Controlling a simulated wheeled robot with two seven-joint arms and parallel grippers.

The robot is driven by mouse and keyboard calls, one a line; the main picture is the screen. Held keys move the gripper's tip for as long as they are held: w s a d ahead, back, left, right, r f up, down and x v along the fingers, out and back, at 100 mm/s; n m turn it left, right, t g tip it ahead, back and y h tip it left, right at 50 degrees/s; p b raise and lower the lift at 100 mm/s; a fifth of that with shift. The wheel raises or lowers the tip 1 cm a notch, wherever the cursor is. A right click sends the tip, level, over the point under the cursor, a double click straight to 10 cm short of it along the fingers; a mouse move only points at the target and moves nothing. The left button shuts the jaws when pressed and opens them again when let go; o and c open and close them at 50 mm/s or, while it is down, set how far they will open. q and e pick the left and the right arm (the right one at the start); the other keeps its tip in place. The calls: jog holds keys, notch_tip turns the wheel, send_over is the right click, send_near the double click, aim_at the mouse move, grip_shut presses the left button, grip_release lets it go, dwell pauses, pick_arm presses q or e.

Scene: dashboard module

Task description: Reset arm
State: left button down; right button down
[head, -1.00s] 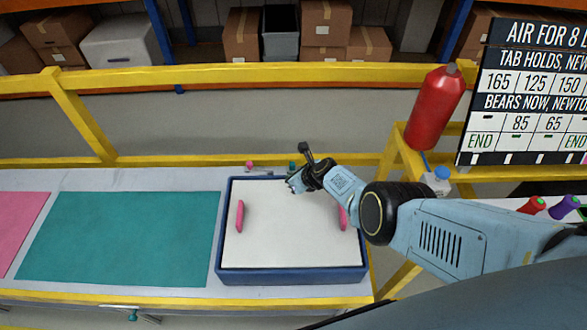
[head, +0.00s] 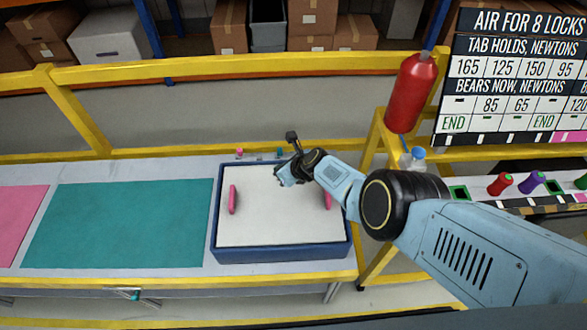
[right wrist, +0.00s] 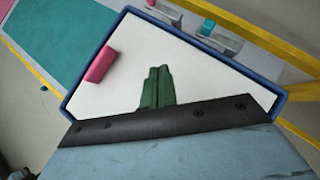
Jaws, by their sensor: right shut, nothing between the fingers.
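My right arm reaches in from the right in the head view. Its gripper (head: 284,179) is over the back part of a blue-rimmed tray (head: 285,254) with a white inside. In the right wrist view its two green fingers (right wrist: 157,88) are together with nothing between them, above the white surface. A pink bar (head: 233,199) is at the tray's left side, also in the right wrist view (right wrist: 101,64). A second pink bar (head: 327,200) is at the right, partly hidden by my arm. My left gripper is not in view.
A teal mat (head: 120,225) and a pink mat (head: 18,220) lie left of the tray. A yellow rail (head: 250,68) runs behind the bench. A red bottle (head: 410,92), a number board (head: 515,85) and several coloured spools, one red (head: 500,184), are at the right.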

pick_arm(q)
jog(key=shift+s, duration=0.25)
